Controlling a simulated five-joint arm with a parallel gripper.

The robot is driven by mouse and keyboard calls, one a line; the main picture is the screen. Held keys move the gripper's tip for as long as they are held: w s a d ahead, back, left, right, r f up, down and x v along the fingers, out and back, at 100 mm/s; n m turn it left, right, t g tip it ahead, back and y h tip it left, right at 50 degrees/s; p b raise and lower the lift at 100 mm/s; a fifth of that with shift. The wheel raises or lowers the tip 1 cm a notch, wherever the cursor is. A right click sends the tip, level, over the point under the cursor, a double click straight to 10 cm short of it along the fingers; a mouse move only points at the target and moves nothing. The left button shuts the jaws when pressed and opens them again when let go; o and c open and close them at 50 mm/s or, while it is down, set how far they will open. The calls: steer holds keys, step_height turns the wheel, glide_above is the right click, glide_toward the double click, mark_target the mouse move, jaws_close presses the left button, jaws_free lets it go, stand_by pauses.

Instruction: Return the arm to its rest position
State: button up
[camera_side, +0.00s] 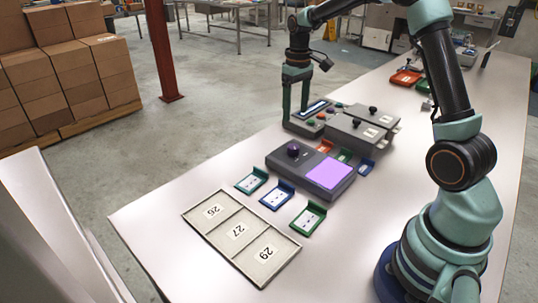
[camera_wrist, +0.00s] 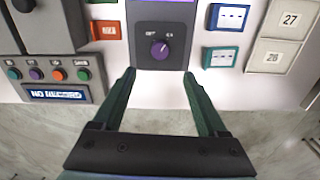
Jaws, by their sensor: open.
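My gripper (camera_side: 296,112) points down above the table's far-left edge, beside the button panel (camera_side: 312,122) in the side view. Its two green fingers are apart with nothing between them, as the wrist view (camera_wrist: 159,74) also shows. The grey box with a purple screen (camera_side: 327,174) and a dark knob (camera_side: 293,149) stands nearer the side camera. In the wrist view its purple knob (camera_wrist: 159,49) lies just beyond the fingertips. The panel's lit display (camera_wrist: 57,95) and coloured buttons show at left. I cannot tell whether a fingertip touches the panel or table.
Grey units with black knobs (camera_side: 361,121) stand behind the screen box. Small coloured tags (camera_side: 345,156) and teal, blue and green cards (camera_side: 277,195) lie near it. A numbered tray (camera_side: 223,230) lies in front. Red and green items (camera_side: 406,78) sit far back.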

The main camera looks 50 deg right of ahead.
steer(key=shift+r, duration=0.4)
steer(key=s+a+r+t, duration=0.3)
steer(key=s+a+r, duration=0.4)
steer(key=a+r, duration=0.15)
steer(key=s+a+t, duration=0.2)
steer(key=s+a, duration=0.4)
steer(key=s, duration=0.3)
steer(key=shift+a+f+n+t, duration=0.15)
steer(key=shift+a+n+t, duration=0.1)
steer(key=shift+n+t, duration=0.05)
